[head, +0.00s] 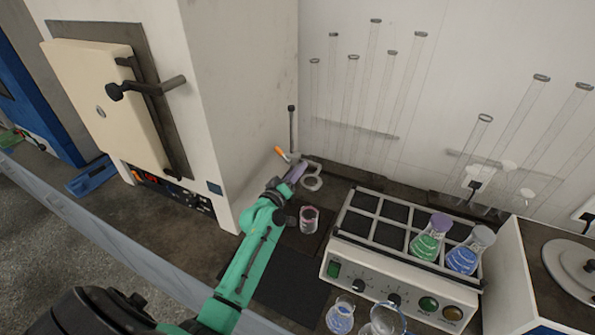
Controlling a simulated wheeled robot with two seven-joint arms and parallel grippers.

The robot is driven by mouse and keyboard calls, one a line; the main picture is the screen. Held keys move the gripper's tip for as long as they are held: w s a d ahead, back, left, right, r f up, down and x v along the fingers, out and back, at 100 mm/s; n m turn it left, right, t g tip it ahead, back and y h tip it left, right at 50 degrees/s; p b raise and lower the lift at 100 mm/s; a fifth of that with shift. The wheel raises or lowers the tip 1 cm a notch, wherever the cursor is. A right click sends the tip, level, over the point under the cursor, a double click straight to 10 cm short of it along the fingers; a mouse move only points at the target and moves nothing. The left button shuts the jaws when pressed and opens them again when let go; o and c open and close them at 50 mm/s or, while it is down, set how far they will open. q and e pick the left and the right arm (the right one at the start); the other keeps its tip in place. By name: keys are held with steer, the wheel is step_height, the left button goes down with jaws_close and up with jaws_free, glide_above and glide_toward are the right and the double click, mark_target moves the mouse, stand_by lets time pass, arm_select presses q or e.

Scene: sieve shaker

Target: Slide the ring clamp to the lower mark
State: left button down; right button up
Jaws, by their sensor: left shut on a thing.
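A thin dark stand rod (292,130) rises upright beside the large white oven-like cabinet. The ring clamp (312,183) is on it, low down, with its pale ring reaching out to the right. An orange-tipped part (281,152) sticks out to the left at the rod. My left gripper (298,171), on the green arm, is at the clamp, shut on it beside the rod; the fingers hide part of the clamp and the lower rod. I cannot make out any marks on the rod. My right gripper is not in view.
A glass beaker (309,219) stands just below the ring, close to my left arm. A shaker-like box (345,250) with green and blue flasks stands to the right. Glassware (340,315) stands at the front. The cabinet (235,100) closes off the left.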

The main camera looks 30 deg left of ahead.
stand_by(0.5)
arm_select(q)
step_height(320, 180, down, 9)
steer(key=b, duration=0.8)
steer(key=c, duration=0.9)
jaws_free()
steer(key=shift+f, duration=0.1)
steer(key=s+b, duration=0.2)
steer(key=s, duration=1.2)
steer(key=shift+s+d, duration=0.1)
steer(key=shift+s, duration=0.15)
